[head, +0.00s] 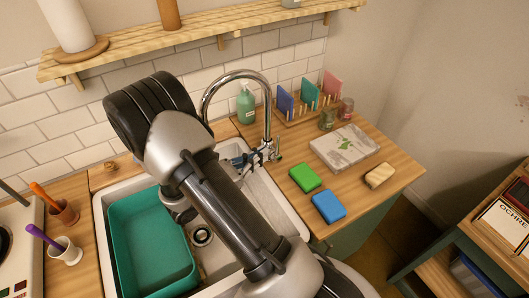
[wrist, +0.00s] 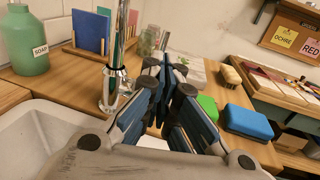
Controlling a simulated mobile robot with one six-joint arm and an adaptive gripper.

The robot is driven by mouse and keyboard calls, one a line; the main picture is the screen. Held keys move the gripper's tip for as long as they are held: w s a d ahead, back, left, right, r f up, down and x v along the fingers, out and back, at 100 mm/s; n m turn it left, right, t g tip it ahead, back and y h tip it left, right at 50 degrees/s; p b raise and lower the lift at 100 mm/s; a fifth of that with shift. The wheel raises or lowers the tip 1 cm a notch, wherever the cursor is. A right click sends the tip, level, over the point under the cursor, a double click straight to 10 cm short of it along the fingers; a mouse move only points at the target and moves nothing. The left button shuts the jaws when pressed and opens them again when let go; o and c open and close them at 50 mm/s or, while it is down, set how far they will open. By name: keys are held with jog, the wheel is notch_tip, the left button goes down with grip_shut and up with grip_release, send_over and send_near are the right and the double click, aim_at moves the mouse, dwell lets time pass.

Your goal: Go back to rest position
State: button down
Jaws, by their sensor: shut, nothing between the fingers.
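My gripper (wrist: 170,68) is shut and empty in the wrist view, its blue-padded fingers meeting in front of the chrome faucet and the counter. In the head view my gripper (head: 247,160) shows partly behind my arm, over the sink beside the faucet (head: 268,125). My arm reaches across the sink (head: 285,222) and hides part of it.
A teal basin (head: 150,245) sits in the sink's left part. On the right counter are a green sponge (head: 305,178), a blue sponge (head: 328,206), a brush (head: 379,175), a white patterned board (head: 345,148) and a rack of colored panels (head: 285,102). A soap bottle (head: 246,104) stands behind the faucet.

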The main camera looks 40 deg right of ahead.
jog(key=a+p, duration=0.1)
jog(key=a, duration=0.8)
jog(key=shift+w+a+f, duration=0.2)
jog(key=shift+w+a, duration=0.05)
jog(key=shift+a, duration=0.15)
jog(key=s+a+r+m+g+y, duration=0.1)
jog(key=s+a+r+m+y, duration=0.4)
jog(key=s+r+m+y, duration=0.85)
jog(key=s+a+r+m+t+y, duration=0.2)
jog(key=a+r+m+t+y, duration=0.2)
jog(key=a, duration=0.4)
jog(key=shift+r+t, duration=0.55)
jog(key=shift+t, duration=0.75)
